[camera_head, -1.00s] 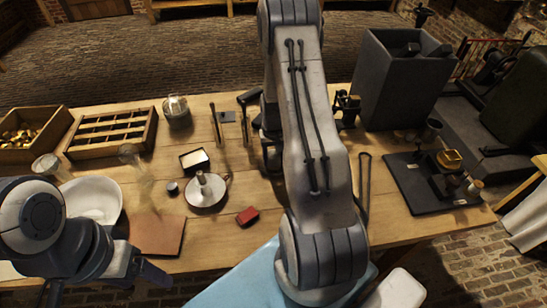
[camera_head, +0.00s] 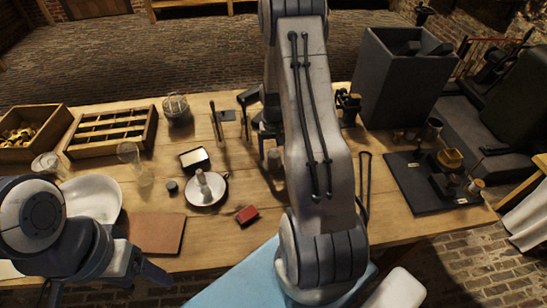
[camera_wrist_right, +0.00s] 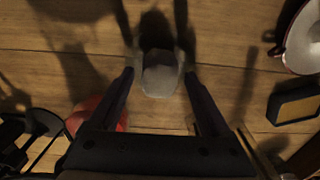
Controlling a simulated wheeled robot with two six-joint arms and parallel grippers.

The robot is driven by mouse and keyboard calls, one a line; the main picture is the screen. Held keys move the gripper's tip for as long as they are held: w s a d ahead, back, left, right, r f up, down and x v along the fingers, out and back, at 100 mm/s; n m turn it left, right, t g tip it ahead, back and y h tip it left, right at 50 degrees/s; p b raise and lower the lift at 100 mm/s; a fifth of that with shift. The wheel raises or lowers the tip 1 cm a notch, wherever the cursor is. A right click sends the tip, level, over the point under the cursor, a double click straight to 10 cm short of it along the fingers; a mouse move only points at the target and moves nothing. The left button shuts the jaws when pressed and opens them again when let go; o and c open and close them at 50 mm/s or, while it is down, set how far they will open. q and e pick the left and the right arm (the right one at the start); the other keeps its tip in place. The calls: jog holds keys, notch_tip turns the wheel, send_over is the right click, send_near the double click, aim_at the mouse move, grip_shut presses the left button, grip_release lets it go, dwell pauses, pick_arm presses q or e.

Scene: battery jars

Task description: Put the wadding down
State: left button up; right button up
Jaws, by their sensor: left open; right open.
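A pale grey lump, which looks like the wadding (camera_wrist_right: 160,82), lies between the tips of my right gripper (camera_wrist_right: 159,74) in the right wrist view. The two fingers stand apart on either side of it. I cannot tell whether it touches the wood below. My left gripper (camera_head: 103,284) is open and empty at the lower left, by the table's front edge.
A white bowl (camera_head: 92,198) and a brown mat (camera_head: 157,234) are near my left arm. A grey tank (camera_head: 398,80) stands behind right.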

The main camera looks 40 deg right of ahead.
aim_at(273, 153)
notch_tip(273, 153, up, 10)
jog(key=shift+f+b, duration=0.2)
jog(key=shift+b, duration=0.2)
jog(key=s+a+r+n, duration=0.2)
jog(key=a+r+n, duration=0.2)
jog(key=a, duration=0.8)
jog(key=s+a+r+n, duration=0.3)
jog(key=a+r, duration=0.1)
jog(key=a, duration=0.8)
jog(key=s+a+r+n, duration=0.1)
jog(key=s+a+n, duration=0.2)
jog(key=s+a, duration=0.2)
jog(key=s+a+r+n+y, duration=0.1)
jog(key=s+a+n, duration=0.2)
jog(key=s, duration=0.8)
jog(key=shift+s+a+r+n, duration=0.2)
jog(key=shift+a+r+n, duration=0.15)
jog(key=shift+a, duration=0.75)
jog(key=shift+c, duration=0.3)
